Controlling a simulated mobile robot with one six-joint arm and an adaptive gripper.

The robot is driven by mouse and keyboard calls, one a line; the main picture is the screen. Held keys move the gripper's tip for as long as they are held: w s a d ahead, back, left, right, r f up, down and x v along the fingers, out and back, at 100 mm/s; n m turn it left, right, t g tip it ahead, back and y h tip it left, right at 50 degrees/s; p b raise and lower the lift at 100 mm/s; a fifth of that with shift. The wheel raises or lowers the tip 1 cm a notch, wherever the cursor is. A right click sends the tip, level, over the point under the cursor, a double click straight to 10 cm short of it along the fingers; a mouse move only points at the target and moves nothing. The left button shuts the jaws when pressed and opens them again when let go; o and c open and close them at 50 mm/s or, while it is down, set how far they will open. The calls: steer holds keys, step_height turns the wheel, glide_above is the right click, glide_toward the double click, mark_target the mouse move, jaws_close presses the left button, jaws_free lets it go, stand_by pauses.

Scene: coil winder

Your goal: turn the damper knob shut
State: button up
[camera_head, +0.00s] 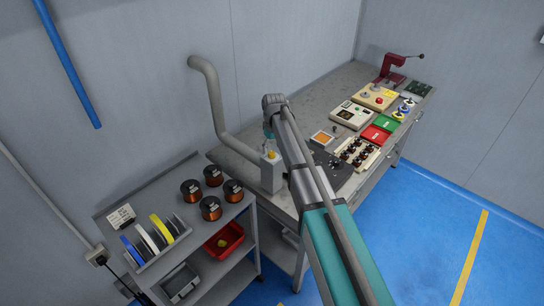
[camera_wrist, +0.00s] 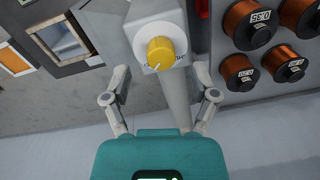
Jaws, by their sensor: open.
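The damper knob is a round yellow knob (camera_wrist: 161,53) with a pale pointer line, on a light grey box. In the head view the knob (camera_head: 271,155) sits on the box (camera_head: 271,174) at the bench's left end, where a grey pipe meets it. My gripper (camera_wrist: 162,80) is open in the wrist view, with one finger on each side of the box's lower edge. The knob lies between and beyond the fingertips, and they appear apart from it. In the head view my arm hides part of the bench, and my fingers are hard to make out.
A grey pipe (camera_head: 212,100) rises along the wall behind the box. A cart (camera_head: 195,244) stands at the left with copper wire spools (camera_head: 211,208) and a red bin (camera_head: 223,240). The bench (camera_head: 318,100) carries instruments and green and red trays (camera_head: 375,134). Blue floor is clear at the right.

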mark_target(272, 154)
steer(key=shift+f+b, duration=0.95)
steer(key=shift+f, duration=0.3)
jaws_close()
